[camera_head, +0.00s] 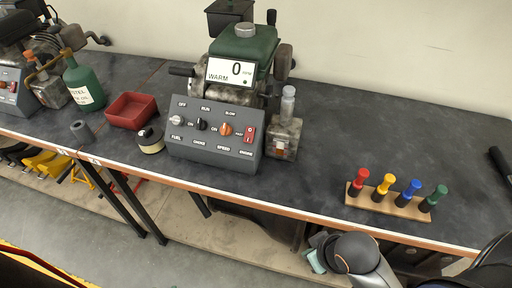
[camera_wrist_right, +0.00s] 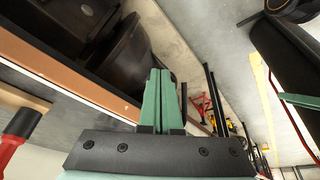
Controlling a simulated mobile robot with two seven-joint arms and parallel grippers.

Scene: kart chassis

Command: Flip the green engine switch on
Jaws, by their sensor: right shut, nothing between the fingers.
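A grey control panel (camera_head: 215,140) stands on the bench below a green engine (camera_head: 245,48) with a "0 rpm, WARM" display (camera_head: 231,72). At the panel's right end, by the label "ENGINE", is a red switch (camera_head: 249,134); its position is too small to tell. No green switch shows on this panel. My right gripper (camera_head: 313,262) is low in front of the bench edge, below and to the right of the panel, touching nothing visible. In the right wrist view its green fingers (camera_wrist_right: 157,100) are together and empty. My left gripper is not in view.
A wooden rack (camera_head: 390,205) with several coloured-handled tools sits near the front edge at right. A metal box with a clear bottle (camera_head: 288,103) stands right of the panel. A red tray (camera_head: 130,110) and round tin (camera_head: 151,140) lie left. The bench's right middle is clear.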

